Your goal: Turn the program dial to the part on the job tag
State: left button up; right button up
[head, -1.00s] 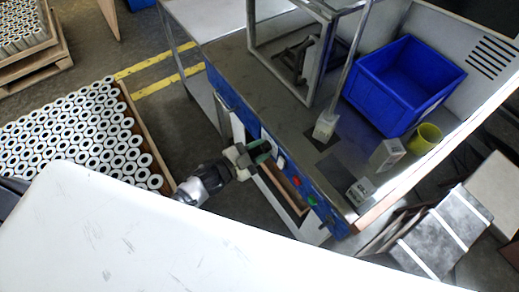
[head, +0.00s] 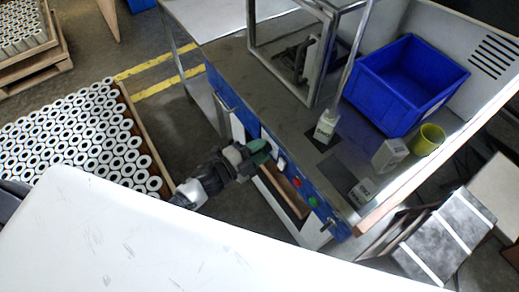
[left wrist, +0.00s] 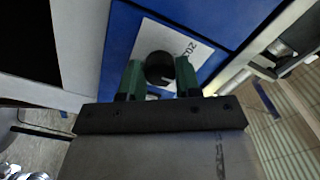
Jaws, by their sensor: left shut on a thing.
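The program dial is a round black knob (left wrist: 160,68) on the blue front panel (left wrist: 215,20), over a white plate (left wrist: 190,47) with partly hidden print that seems to begin "20". My left gripper (left wrist: 160,78) has one green finger on each side of the knob and is shut on it. In the head view my left gripper (head: 262,151) is at the bench's blue front, and it hides the dial there. My right gripper is not in view.
Red (head: 297,182) and green (head: 314,202) buttons sit right of the dial. On the bench stand a blue bin (head: 400,90), a yellow cup (head: 428,140), a white box (head: 390,154) and a metal frame (head: 250,40). A pallet of cartridges (head: 85,140) is left.

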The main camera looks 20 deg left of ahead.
pick_arm(q)
jog(key=o, duration=0.9)
jog(key=b+v, duration=0.1)
jog(key=v, duration=1)
